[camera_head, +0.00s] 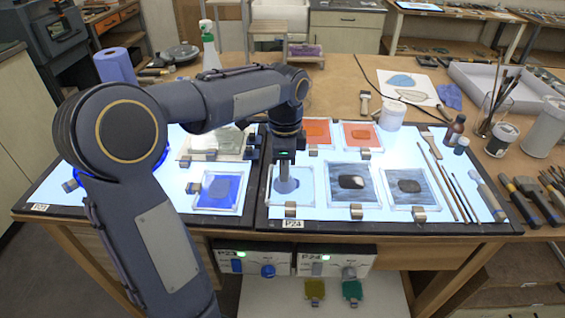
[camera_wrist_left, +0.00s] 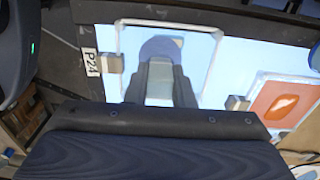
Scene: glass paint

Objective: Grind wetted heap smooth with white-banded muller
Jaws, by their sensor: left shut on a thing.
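My left gripper (camera_head: 286,158) points straight down over the front-left glass plate (camera_head: 310,200) of the P24 light panel. It is shut on a muller (camera_head: 287,183), whose pale grey-blue lower part shows below the fingers, upright on or just over the plate. In the left wrist view the fingers (camera_wrist_left: 160,88) close around a pale piece, with a grey-blue rounded shape (camera_wrist_left: 152,47) beyond them on the plate (camera_wrist_left: 210,62). I cannot tell how much of this shape is muller foot or paint. No white band is clear, and the heap is mostly hidden. My right gripper is out of view.
Plates with dark heaps lie to the right (camera_head: 351,197) (camera_head: 409,199), orange plates (camera_head: 317,132) behind, and a blue plate (camera_head: 219,190) left. Metal clips (camera_head: 290,209) stand at plate edges. Brushes (camera_head: 462,197) lie along the right; a white jar (camera_head: 391,113) stands behind.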

